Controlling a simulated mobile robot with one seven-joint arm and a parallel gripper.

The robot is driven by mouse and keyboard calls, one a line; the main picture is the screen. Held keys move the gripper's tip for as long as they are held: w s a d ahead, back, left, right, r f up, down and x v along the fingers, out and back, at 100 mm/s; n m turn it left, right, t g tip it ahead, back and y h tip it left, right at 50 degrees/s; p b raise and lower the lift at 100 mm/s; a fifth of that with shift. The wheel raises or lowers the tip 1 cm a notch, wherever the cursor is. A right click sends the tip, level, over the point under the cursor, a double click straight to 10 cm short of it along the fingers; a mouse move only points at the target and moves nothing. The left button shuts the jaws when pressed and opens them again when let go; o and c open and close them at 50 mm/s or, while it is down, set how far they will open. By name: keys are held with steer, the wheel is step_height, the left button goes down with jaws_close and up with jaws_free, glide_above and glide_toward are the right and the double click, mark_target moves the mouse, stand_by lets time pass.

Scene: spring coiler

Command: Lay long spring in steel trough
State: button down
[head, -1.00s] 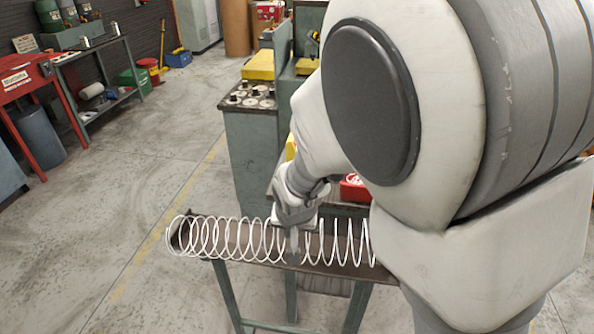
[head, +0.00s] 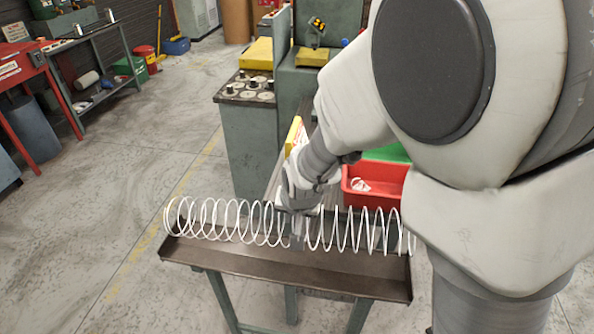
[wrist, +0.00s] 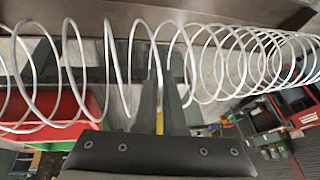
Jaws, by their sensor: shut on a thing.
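The long white wire spring (head: 225,222) lies crosswise in the head view, stretched out roughly level. My gripper (head: 298,240) is shut on it near its middle, with coils running out to both sides. The brown steel trough (head: 285,266) is on a green-legged stand just below and in front of the spring. The spring overlaps the trough's far side in the picture; I cannot tell whether they touch. In the wrist view the spring (wrist: 120,75) passes across my gripper fingers (wrist: 165,85), and the trough (wrist: 250,10) shows along the top edge.
A red bin (head: 372,192) with white pieces in it stands behind the spring's right part, beside a green one (head: 388,152). A green cabinet (head: 252,150) with round pieces on top stands behind. Open floor (head: 90,220) lies to the left.

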steer(key=shift+f+b, duration=3.9)
steer(key=shift+f, duration=0.5)
steer(key=c, duration=0.9)
jaws_free()
steer(key=shift+p+v, duration=4.4)
steer(key=shift+v, duration=4.35)
steer(key=shift+w, duration=0.15)
steer(key=shift+n+t+h, duration=0.3)
steer(key=shift+n+h, duration=0.1)
steer(key=shift+h, duration=0.4)
steer(key=s+d+r, duration=0.3)
steer(key=d+r, duration=0.1)
steer(key=d, duration=0.1)
steer(key=s+d+r, duration=0.4)
steer(key=d, duration=0.1)
steer(key=s+d+r+p, duration=0.1)
steer(key=s+d+r, duration=0.2)
steer(key=d+r, duration=0.1)
steer(key=shift+s+d+r, duration=0.2)
steer(key=shift+d+r, duration=0.05)
steer(key=shift+d, duration=0.3)
